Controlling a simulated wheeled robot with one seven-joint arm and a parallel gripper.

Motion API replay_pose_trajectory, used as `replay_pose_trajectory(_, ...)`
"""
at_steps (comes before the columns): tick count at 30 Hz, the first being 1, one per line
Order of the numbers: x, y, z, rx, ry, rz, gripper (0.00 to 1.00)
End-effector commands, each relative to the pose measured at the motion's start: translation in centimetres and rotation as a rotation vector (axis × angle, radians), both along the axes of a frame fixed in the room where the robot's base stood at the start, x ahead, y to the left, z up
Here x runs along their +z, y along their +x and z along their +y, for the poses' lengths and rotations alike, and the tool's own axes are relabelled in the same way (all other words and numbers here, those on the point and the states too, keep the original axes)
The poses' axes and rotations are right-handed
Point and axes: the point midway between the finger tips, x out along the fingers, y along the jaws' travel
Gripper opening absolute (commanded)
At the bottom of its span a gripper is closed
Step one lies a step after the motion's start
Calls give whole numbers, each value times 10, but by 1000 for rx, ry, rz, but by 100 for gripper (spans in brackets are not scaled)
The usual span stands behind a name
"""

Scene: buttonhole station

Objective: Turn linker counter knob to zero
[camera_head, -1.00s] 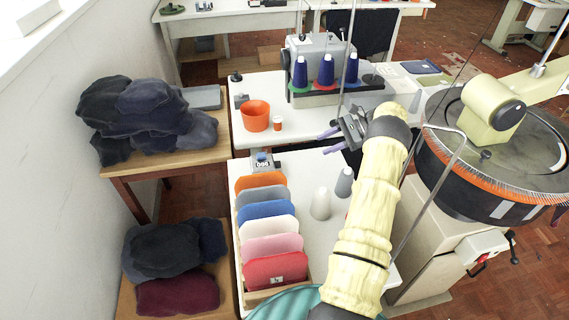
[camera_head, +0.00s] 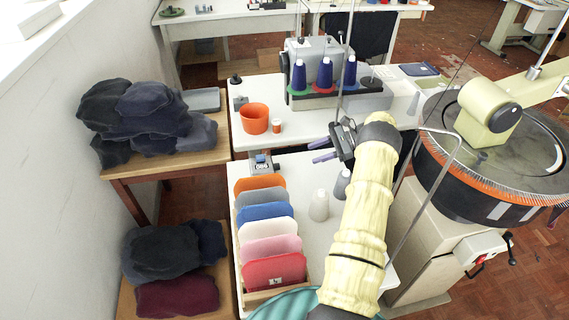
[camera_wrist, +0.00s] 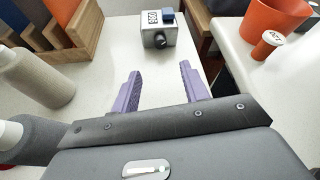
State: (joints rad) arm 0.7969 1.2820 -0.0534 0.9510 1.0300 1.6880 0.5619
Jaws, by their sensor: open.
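The linker counter is a small grey box (camera_wrist: 157,30) with a digit window, a blue part on top and a dark round knob (camera_wrist: 160,40) on its near face. In the head view the counter (camera_head: 260,163) stands at the far end of the white table, behind the row of coloured panels. I cannot read its digits surely. My gripper (camera_wrist: 160,85) is open and empty, its two purple fingers pointing toward the counter but short of it, with the knob roughly between their lines. In the head view my gripper (camera_head: 318,150) is to the right of the counter.
A rack of coloured panels (camera_head: 268,232) stands left of my arm. Yarn cones (camera_head: 319,205) stand close by on the table. An orange bucket (camera_head: 254,118) and a small orange-and-white tub (camera_head: 277,126) sit on the table behind. Free tabletop lies between fingers and counter.

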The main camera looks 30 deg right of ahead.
Motion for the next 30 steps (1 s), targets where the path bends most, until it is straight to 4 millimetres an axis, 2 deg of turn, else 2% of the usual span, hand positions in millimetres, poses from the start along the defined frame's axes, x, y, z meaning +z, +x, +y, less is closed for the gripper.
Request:
replay_pose_trajectory(3,-6,7,20,3,1,2,45)
replay_pose_trajectory(18,-39,34,92,-1,-1,1,45)
replay_pose_trajectory(22,-44,38,103,-3,-1,1,45)
replay_pose_trajectory(30,-47,40,106,-4,-2,-1,45)
